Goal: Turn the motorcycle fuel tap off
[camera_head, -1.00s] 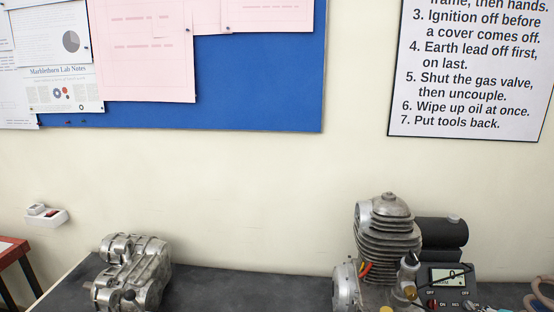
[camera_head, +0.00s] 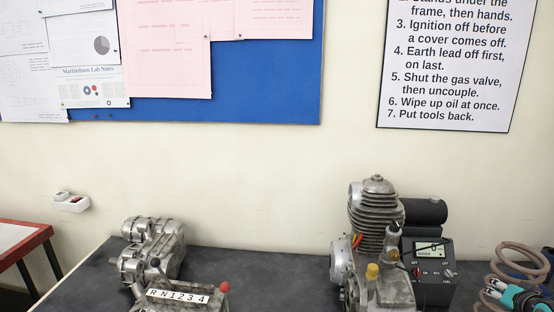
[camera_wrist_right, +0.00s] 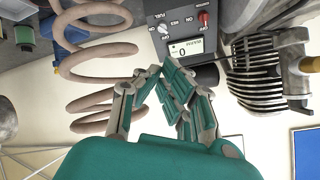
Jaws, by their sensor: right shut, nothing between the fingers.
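A dark control panel (camera_head: 432,291) stands beside a finned engine (camera_head: 374,222) on the bench. A small pale tap knob (camera_head: 449,272) sits at its lower right, by the word FUEL; the knob also shows in the right wrist view (camera_wrist_right: 163,29). Its setting is too small to read. A red switch (camera_wrist_right: 203,18) is next to it, under the display (camera_wrist_right: 186,48). My right gripper (camera_head: 490,291), teal and grey, is to the right of the panel, apart from it. Its fingers (camera_wrist_right: 160,70) are shut and empty in the wrist view. My left gripper is not in view.
A coiled tan hose (camera_head: 523,261) hangs close behind my right gripper. A metal engine block (camera_head: 152,246) and a plate reading RN1234 (camera_head: 177,297) stand at the left. The bench (camera_head: 262,280) between them and the engine is clear.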

